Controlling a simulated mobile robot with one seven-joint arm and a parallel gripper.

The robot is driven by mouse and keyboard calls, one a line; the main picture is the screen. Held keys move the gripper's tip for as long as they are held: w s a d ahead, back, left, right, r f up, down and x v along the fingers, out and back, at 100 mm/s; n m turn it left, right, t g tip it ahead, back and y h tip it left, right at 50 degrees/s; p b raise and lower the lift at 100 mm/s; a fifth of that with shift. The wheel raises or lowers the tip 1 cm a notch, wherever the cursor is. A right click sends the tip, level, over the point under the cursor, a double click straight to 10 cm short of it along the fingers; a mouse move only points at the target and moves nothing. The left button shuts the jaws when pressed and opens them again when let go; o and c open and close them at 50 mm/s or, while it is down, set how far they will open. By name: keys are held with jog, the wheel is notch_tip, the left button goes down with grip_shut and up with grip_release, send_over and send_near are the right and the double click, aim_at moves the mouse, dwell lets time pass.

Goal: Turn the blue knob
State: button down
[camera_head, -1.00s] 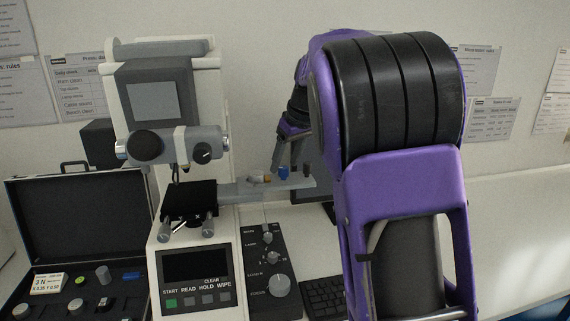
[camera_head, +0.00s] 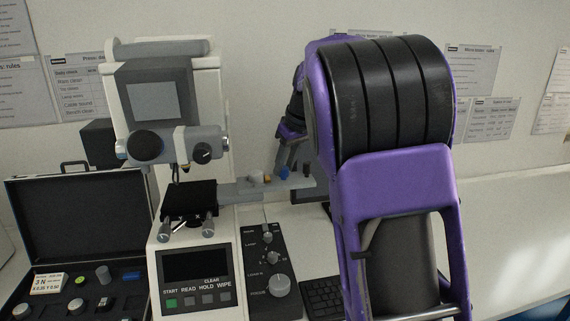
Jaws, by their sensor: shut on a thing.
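The blue knob (camera_head: 284,173) stands on the grey arm plate that reaches right from the tester's stage. It is small in the head view and partly covered by the fingers. My gripper (camera_head: 282,165) comes down from above with its grey fingers at the knob, shut on it. The hardness tester (camera_head: 170,105) is white and grey, with a dark stage (camera_head: 190,200) at the left end of the plate. An orange knob (camera_head: 267,178) and a pale knob (camera_head: 256,177) sit just left of the blue one.
My purple and black arm fills the right middle and hides part of the bench. A control panel (camera_head: 281,309) with dials and a keyboard (camera_head: 320,296) lie in front of the plate. An open black case (camera_head: 85,220) stands at left. The bench at far right is clear.

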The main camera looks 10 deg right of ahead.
jog(key=m, duration=0.2)
jog(key=m+h, duration=0.1)
jog(key=m, duration=0.1)
jog(key=shift+a+t+h, duration=0.15)
jog(key=shift+t+h, duration=0.15)
jog(key=m+h, duration=0.1)
jog(key=m, duration=0.2)
jog(key=shift+a+m, duration=0.15)
jog(key=shift+m, duration=0.15)
jog(key=m+h, duration=0.2)
jog(key=m, duration=0.2)
jog(key=shift+g, duration=0.4)
jog(key=shift+w+a+m+g+h, duration=0.1)
jog(key=shift+m+g+h, duration=0.25)
jog(key=shift+m, duration=0.9)
jog(key=shift+m+g+h, duration=0.25)
jog(key=shift+m+h, duration=0.1)
jog(key=shift+m, duration=0.9)
jog(key=c, duration=0.6)
grip_release()
